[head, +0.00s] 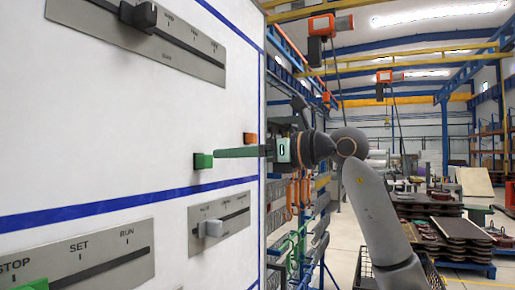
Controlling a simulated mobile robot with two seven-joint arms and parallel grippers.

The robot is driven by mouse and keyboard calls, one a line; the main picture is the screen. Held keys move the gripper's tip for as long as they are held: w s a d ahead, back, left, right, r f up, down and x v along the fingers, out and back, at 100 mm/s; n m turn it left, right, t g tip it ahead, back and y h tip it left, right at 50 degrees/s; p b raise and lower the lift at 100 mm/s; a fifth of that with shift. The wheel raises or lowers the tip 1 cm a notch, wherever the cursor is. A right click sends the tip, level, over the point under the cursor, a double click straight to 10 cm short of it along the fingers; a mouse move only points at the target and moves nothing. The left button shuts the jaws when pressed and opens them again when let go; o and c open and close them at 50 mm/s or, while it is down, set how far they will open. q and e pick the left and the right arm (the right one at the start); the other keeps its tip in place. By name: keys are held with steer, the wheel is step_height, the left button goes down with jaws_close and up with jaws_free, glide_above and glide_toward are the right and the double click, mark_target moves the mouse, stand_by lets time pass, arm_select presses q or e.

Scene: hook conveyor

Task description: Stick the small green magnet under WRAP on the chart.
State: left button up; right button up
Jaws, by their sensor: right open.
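A small green block (203,161), which looks like the magnet, sits on the white upright board (110,130), just above a blue line. My right gripper (217,153) reaches in from the right. Its long dark green finger points left along the board and ends right beside the green block. The gripper is open; whether a finger touches the block I cannot tell. The second finger does not show clearly. No WRAP label is readable in this view. My left gripper is not in view.
A small orange block (250,138) is on the board behind the finger. Slider plates are on the board: one at the top (190,52), a small one (235,212) below the gripper, and one marked STOP, SET, RUN (100,262) at lower left. Stacked pallets (450,235) stand far right.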

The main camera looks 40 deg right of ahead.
steer(key=p+x, duration=0.1)
steer(key=x, duration=0.4)
steer(key=shift+w+a, duration=0.15)
steer(key=shift+w, duration=0.2)
jaws_close()
steer(key=c, duration=0.6)
jaws_free()
steer(key=shift+c, duration=0.2)
jaws_close()
steer(key=shift+s, duration=0.1)
steer(key=b+v, duration=0.1)
steer(key=v, duration=0.6)
steer(key=shift+b, duration=0.3)
steer(key=shift+f, duration=0.15)
stand_by(0.5)
